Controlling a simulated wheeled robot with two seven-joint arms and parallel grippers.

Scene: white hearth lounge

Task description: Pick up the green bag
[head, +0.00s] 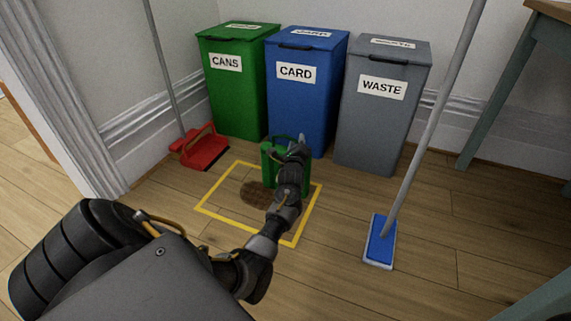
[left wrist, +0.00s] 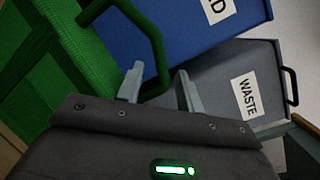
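The green bag (head: 267,160) stands on the wood floor in front of the blue CARD bin, partly hidden behind my left arm. In the left wrist view the bag's woven side (left wrist: 75,65) fills the left, and its looped green handle (left wrist: 157,50) curves down towards the fingers. My left gripper (head: 298,142) is at the top of the bag. In the left wrist view its two fingers (left wrist: 158,88) are apart, with the lower part of the handle showing in the gap between them. I cannot tell if they touch it. My right gripper is not in view.
Green CANS (head: 235,100), blue CARD (head: 300,110) and grey WASTE (head: 378,125) bins line the wall. A yellow floor outline (head: 225,221) surrounds a brown stain (head: 257,193).

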